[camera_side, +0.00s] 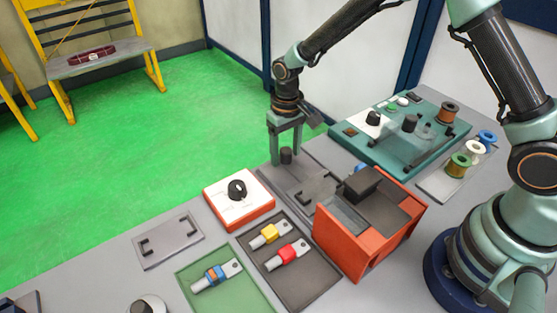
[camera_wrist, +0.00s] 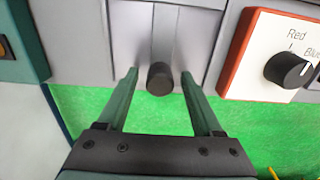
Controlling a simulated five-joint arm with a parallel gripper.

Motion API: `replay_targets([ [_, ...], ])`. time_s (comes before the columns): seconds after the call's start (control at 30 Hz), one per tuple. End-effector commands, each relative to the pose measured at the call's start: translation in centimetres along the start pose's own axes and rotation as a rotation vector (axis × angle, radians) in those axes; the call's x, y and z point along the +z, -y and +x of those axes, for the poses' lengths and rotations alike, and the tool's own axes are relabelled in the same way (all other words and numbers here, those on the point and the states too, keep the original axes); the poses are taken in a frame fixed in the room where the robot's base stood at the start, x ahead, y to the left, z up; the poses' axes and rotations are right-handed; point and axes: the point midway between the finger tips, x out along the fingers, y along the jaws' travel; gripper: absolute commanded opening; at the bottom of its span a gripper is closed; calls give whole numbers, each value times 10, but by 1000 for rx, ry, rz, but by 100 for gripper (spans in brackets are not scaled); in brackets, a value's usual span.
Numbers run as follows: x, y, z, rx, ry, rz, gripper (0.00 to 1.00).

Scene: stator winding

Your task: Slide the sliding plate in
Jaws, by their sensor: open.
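The sliding plate (camera_side: 278,182) is a flat grey metal piece beside the orange machine, with a dark upright knob (camera_side: 286,155) at its far end. In the wrist view the grey plate (camera_wrist: 127,40) fills the top middle, and its round dark knob (camera_wrist: 160,79) stands out near the edge. My gripper (camera_side: 287,158) points down over this end of the plate. Its two fingers (camera_wrist: 162,84) are spread on either side of the knob, with a visible gap on both sides.
The orange machine (camera_side: 338,242) stands right of the plate. A white-topped selector box with a black dial (camera_side: 237,189) sits close on the left. A teal panel (camera_side: 440,125) with a spool lies behind. Trays with coloured parts (camera_side: 297,282) lie in front.

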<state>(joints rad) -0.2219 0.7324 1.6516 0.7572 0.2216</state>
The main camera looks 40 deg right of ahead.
Motion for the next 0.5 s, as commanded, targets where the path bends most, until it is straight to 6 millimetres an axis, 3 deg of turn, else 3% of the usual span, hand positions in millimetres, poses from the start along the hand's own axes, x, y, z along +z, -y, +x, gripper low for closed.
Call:
replay_targets([
  [0.13, 0, 0, 0, 0, 0, 0, 68],
  [0.17, 0, 0, 0, 0, 0, 0, 64],
  [0.3, 0, 0, 0, 0, 0, 0, 10],
  [0.5, 1, 0, 0, 0, 0, 0, 9],
])
